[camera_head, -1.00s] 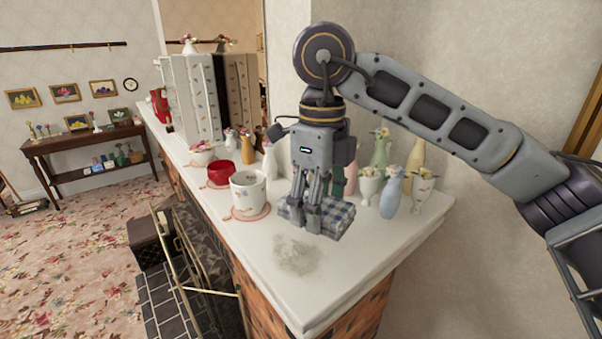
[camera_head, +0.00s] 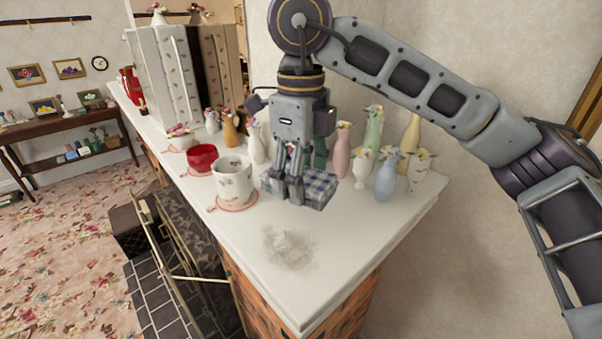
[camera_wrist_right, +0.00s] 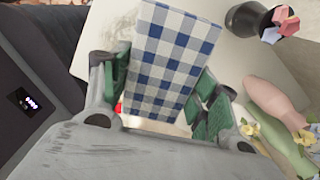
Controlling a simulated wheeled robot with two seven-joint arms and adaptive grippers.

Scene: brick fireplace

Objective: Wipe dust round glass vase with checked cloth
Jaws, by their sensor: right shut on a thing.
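The blue-and-white checked cloth (camera_head: 316,186) is a folded pad at the mantel's middle, by the vases. My right gripper (camera_head: 290,193) points down and is shut on it; in the right wrist view the cloth (camera_wrist_right: 165,60) shows between the fingers. I cannot tell whether the cloth touches the mantel. A grey dust patch (camera_head: 289,248) lies on the white top in front of it, apart from the cloth. Several vases stand behind, among them a pale blue one (camera_head: 386,178); I cannot tell which is the glass vase. My left gripper is not in view.
A white mug (camera_head: 232,182) on a pink coaster and a red cup (camera_head: 202,158) stand left of the cloth. Tall books (camera_head: 170,75) stand farther back. The white mantel top (camera_head: 335,265) is clear around the dust, up to its front edge.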

